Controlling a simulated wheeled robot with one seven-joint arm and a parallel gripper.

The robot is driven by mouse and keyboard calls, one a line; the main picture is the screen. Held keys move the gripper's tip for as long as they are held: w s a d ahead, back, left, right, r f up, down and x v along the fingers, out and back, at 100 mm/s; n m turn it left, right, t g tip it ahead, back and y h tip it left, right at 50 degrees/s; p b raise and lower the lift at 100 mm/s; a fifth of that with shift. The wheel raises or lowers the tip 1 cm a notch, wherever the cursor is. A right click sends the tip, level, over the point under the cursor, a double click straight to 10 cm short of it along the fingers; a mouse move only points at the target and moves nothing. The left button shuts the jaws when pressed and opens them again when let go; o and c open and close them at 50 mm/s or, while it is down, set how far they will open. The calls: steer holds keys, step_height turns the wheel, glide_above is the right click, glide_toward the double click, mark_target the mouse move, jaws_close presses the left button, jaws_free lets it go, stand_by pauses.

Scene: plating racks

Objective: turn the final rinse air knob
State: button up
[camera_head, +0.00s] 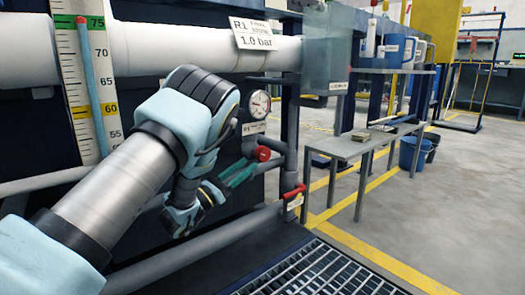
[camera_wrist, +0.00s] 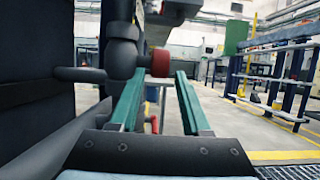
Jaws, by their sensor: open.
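A red round knob (camera_head: 262,153) sits on a grey pipe fitting below a pressure gauge (camera_head: 258,104). I take it for the air knob, though no readable label confirms this. My gripper (camera_head: 247,170) is just left of and a little below the knob in the head view, its green fingers pointing toward it. In the wrist view the knob (camera_wrist: 160,62) shows ahead, between the tips of the open fingers (camera_wrist: 159,78). I see nothing between the fingers nearer the palm. Whether the fingertips touch the knob I cannot tell.
A red lever (camera_head: 294,191) with a tag is on the lower pipe. A large white pipe (camera_head: 200,48) carries a "1.0 bar" sign (camera_head: 253,34). A floor grating (camera_head: 320,272) lies below. A grey bench (camera_head: 365,148) stands to the right, with open floor beyond.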

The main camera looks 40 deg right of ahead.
mark_target(257, 157)
steer(key=b+x, duration=0.1)
steer(key=x, duration=0.5)
steer(key=shift+d, duration=0.2)
steer(key=shift+d+r, duration=0.3)
steer(key=shift+d, duration=0.3)
steer(key=shift+c, duration=0.3)
jaws_close()
